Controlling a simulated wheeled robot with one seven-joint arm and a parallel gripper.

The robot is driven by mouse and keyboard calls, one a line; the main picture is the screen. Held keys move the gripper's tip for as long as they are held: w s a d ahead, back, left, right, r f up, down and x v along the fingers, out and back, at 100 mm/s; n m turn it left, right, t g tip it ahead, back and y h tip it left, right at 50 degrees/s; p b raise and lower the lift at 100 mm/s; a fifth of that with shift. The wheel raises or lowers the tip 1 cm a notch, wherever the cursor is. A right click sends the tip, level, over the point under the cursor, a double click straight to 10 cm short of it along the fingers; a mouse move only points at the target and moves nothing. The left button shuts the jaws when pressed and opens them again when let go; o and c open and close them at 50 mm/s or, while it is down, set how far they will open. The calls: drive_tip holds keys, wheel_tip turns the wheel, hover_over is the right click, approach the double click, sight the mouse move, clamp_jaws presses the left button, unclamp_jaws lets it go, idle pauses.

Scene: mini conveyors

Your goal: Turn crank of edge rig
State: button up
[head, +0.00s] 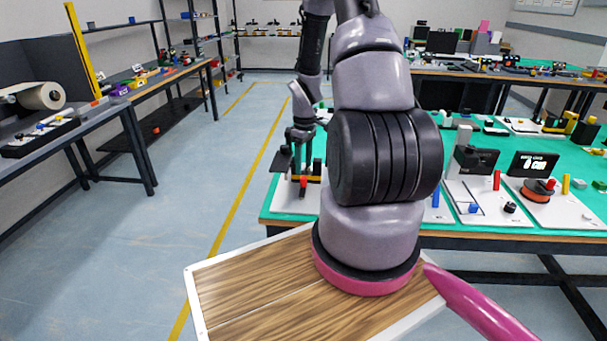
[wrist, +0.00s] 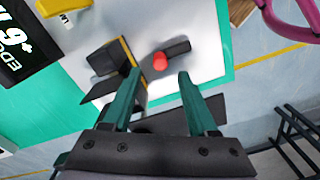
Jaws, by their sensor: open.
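The edge rig's white base plate (wrist: 205,30) lies on the green table mat. On it is a black crank arm (wrist: 180,47) with a red knob (wrist: 159,61). A black block with a yellow edge (wrist: 112,60) stands beside the knob, to its left in the wrist view. My gripper (wrist: 158,80) is open, its two fingers on either side of the red knob in the picture; I cannot tell whether they touch it. In the head view the red knob (head: 303,186) shows low on the rig at the table's left corner, below my gripper (head: 300,140).
A black display (wrist: 15,45) and a yellow piece (wrist: 62,5) are near the rig. Other rigs, including one with an orange disc (head: 537,190), stand to the right on the table. Open floor (head: 215,150) lies left of the table, before a side bench (head: 55,132).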

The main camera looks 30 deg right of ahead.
wheel_tip(320, 180, up, 6)
drive_tip(key=shift+d+f, duration=0.1)
drive_tip(key=shift+f, duration=0.05)
idle(0.5)
drive_tip(key=s+a+r+m+t, duration=0.2)
drive_tip(key=a+r, duration=0.1)
drive_tip(key=r, duration=0.7)
drive_tip(key=s+a+r+m+t, duration=0.15)
drive_tip(key=a+r, duration=0.25)
drive_tip(key=r, duration=0.6)
drive_tip(key=s+a+r+m+t+y, duration=0.1)
drive_tip(key=s+a+r+m+t, duration=0.1)
drive_tip(key=s+r, duration=0.5)
drive_tip(key=s+a+r+m+t, duration=0.1)
drive_tip(key=s+a+r+m, duration=0.3)
drive_tip(key=s+a+r, duration=0.2)
drive_tip(key=shift+s+a+r+t+y, duration=0.4)
drive_tip(key=shift+s+r, duration=0.5)
drive_tip(key=shift+s, duration=0.3)
drive_tip(key=shift+d+m, duration=0.1)
drive_tip(key=shift+m, duration=0.15)
